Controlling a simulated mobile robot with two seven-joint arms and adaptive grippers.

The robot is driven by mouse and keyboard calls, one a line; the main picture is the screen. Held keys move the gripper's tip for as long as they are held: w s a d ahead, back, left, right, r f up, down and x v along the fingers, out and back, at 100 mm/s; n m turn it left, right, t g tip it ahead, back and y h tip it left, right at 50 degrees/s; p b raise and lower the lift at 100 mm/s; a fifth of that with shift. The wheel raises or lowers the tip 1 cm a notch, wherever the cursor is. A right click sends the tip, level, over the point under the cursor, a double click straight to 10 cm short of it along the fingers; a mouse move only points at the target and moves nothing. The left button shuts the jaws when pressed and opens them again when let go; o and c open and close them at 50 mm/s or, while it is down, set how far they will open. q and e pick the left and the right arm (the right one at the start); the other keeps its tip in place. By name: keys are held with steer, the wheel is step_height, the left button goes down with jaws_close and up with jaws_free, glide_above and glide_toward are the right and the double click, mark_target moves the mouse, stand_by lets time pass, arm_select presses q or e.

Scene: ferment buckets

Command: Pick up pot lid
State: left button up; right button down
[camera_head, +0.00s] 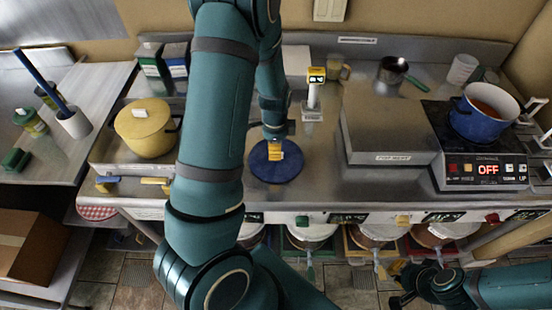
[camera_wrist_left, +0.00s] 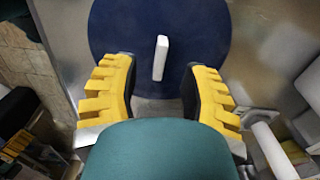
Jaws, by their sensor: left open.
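A round dark blue pot lid (camera_head: 262,174) with a white bar handle lies flat on the steel counter. In the left wrist view the lid (camera_wrist_left: 120,25) fills the top middle, and its handle (camera_wrist_left: 160,58) stands between the finger lines. My left gripper (camera_head: 276,152) is over the lid, open, with yellow fingers (camera_wrist_left: 160,78) on either side of the handle and nothing held. Contact with the lid cannot be told. A blue pot (camera_head: 474,122) with reddish contents stands uncovered at the right. My right gripper (camera_head: 398,285) is low at the bottom right, its fingers unclear.
The pot sits on a hotplate (camera_head: 488,172) reading OFF. A steel box (camera_head: 388,130) lies right of the lid, and a yellow-topped scanner-like device (camera_head: 314,92) stands behind it. A yellow pot (camera_head: 146,130) is at the left. Buckets (camera_head: 312,235) stand below the counter.

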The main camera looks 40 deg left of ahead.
arm_select(q)
steer(key=shift+w+d+f, duration=0.1)
steer(key=shift+f, duration=2.05)
steer(key=shift+o, duration=0.3)
jaws_close()
